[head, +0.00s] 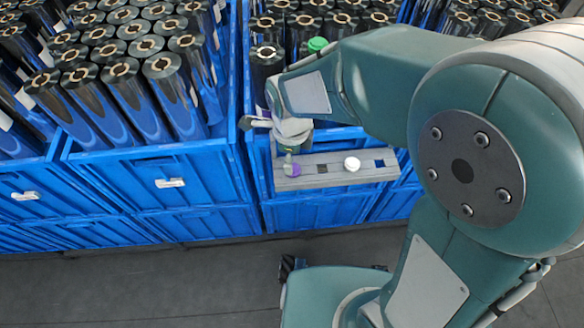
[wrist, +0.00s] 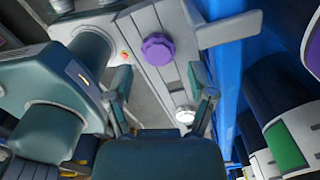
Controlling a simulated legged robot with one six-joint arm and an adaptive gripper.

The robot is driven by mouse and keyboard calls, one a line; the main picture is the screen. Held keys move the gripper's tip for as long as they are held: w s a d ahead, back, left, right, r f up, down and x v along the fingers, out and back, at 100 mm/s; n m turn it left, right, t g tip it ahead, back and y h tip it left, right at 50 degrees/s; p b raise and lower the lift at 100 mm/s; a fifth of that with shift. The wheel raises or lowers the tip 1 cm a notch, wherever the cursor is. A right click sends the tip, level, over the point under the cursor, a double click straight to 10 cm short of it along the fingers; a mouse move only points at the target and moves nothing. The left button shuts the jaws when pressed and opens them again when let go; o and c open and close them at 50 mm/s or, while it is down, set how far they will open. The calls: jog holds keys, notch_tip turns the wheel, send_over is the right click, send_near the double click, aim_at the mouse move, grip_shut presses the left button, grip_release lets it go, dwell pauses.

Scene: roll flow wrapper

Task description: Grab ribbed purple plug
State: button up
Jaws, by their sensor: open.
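The purple plug (head: 293,170) sits near the left end of a grey ledge (head: 322,181), partly hidden by my gripper in the head view. In the wrist view the plug (wrist: 157,48) is round with a ribbed edge and lies on the grey grooved ledge. My gripper (head: 289,157) is open and empty, close over the plug. In the wrist view its two fingers (wrist: 160,75) point towards the plug, one on each side of it in the picture. I cannot tell the exact gap to the plug.
A white round piece (head: 352,163) sits on the ledge right of the plug; it also shows in the wrist view (wrist: 185,116). Blue crates (head: 160,180) full of upright dark rolls stand behind and left. A green cap (head: 317,44) shows among the rolls. Grey floor (head: 130,280) is clear in front.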

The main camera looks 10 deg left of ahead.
notch_tip(320, 180, down, 4)
jog(key=shift+s+d+r, duration=0.1)
jog(key=shift+d+r, duration=0.05)
jog(key=c, duration=0.5)
